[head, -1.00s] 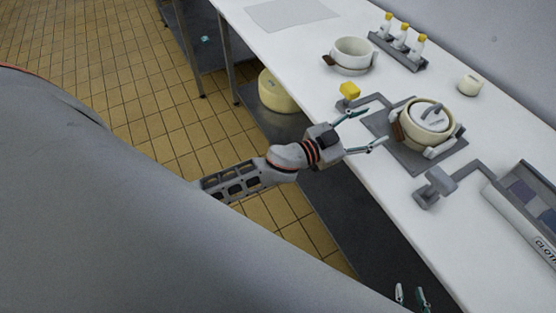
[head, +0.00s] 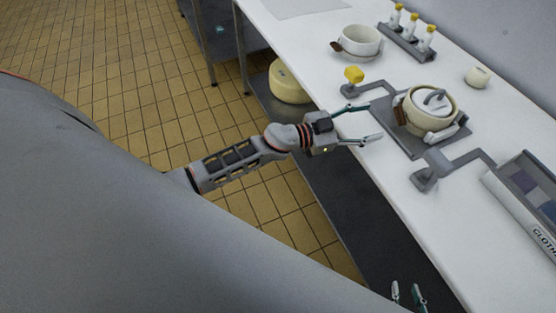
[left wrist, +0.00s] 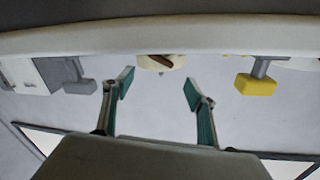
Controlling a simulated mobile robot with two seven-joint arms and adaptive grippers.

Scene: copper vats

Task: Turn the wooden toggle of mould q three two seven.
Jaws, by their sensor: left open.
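A lidded cream mould (head: 441,119) sits on a grey plate (head: 429,146) on the white table. A brown wooden toggle (head: 398,108) is on its left side; it also shows in the left wrist view (left wrist: 160,61), beyond the fingers. A second, open cream mould (head: 362,40) with a brown wooden piece (head: 357,50) stands farther back. No mould number is readable. My left gripper (head: 374,121) is open and empty, left of the lidded mould and apart from its toggle. My right gripper (head: 407,291) shows only its fingertips at the bottom edge, spread apart with nothing between them.
A yellow block (head: 354,74) and a grey block (head: 437,158) on bent arms flank the lidded mould's front. A bottle rack (head: 412,46), a small cream pot (head: 477,75) and a grey tray (head: 535,175) stand around it. A cheese wheel (head: 290,82) lies on the lower shelf.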

